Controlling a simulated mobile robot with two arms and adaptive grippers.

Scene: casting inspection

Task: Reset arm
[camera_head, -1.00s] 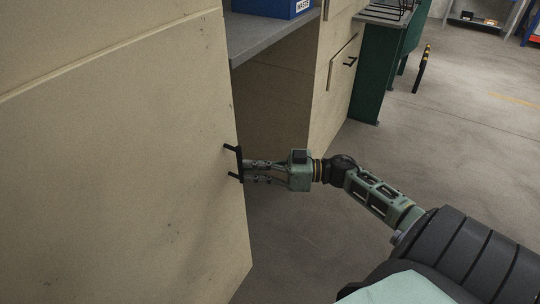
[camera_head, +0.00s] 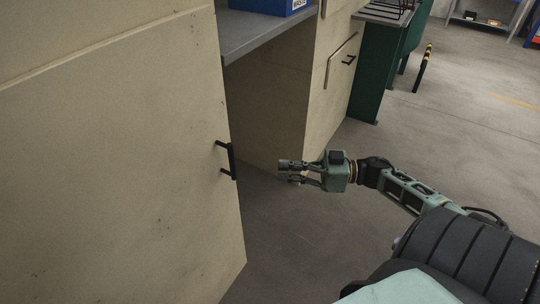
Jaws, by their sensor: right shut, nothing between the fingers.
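My right gripper (camera_head: 291,172) is in the middle of the head view, pointing left, shut and empty. Its arm comes in from the lower right. It is apart from the black handle (camera_head: 230,160), with a clear gap between them. The handle is on the edge of a beige cabinet door (camera_head: 130,150) that fills the left of the view. The door stands open. My left gripper is not in view.
A grey worktop (camera_head: 265,32) bears a blue bin (camera_head: 268,5) labelled waste. Beige drawers with a black handle (camera_head: 348,60) stand behind my gripper. A green cabinet (camera_head: 368,75) and a black-yellow post (camera_head: 424,68) are further back. The concrete floor (camera_head: 440,130) at right is clear.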

